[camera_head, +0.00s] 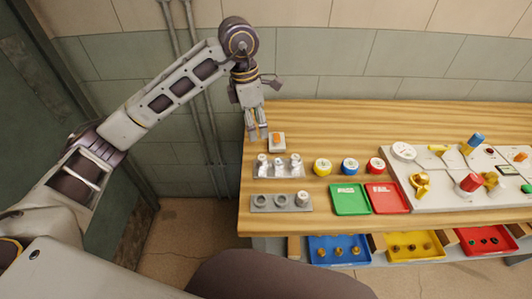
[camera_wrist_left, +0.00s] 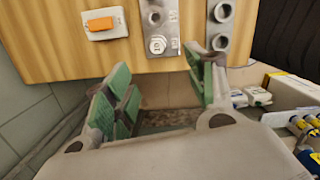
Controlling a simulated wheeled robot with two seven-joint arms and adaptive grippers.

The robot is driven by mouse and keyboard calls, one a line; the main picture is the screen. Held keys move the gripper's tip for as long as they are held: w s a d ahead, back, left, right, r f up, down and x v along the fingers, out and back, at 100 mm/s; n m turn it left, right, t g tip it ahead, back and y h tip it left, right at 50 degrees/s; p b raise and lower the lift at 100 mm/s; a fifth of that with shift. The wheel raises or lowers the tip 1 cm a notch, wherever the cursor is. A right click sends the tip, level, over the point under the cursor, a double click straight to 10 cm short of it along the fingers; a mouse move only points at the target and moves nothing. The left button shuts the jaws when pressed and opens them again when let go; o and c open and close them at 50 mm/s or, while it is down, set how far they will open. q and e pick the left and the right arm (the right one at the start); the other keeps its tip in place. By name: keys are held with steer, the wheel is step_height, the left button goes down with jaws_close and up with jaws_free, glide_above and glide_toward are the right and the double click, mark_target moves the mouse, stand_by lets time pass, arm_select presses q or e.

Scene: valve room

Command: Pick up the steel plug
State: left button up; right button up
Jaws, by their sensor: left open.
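Several small steel pieces (camera_head: 278,163) stand in a grey rack near the bench's left end; which is the steel plug I cannot tell for sure. One with a hex top (camera_wrist_left: 157,45) shows in the left wrist view. A second grey rack (camera_head: 268,207), nearer the front edge, has two round sockets and a steel cylinder (camera_head: 302,198) at its right end. My left gripper (camera_head: 258,132) points down by the bench's left end, beside the orange-switched box and behind the racks. In the left wrist view its green-padded fingers (camera_wrist_left: 165,95) are apart and empty. My right gripper is not seen.
A white box with an orange switch (camera_head: 277,142) sits just right of my left gripper. Yellow, blue and red round pieces, a green tray (camera_head: 349,210), a red tray (camera_head: 389,208) and a valve panel stand to the right. Pipes run down the wall behind.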

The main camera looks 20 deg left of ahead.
arm_select(q)
glide_above(260, 158)
step_height(260, 158, down, 8)
steer(key=shift+s+r, duration=0.1)
steer(key=shift+r, duration=0.1)
steer(key=shift+f, duration=0.4)
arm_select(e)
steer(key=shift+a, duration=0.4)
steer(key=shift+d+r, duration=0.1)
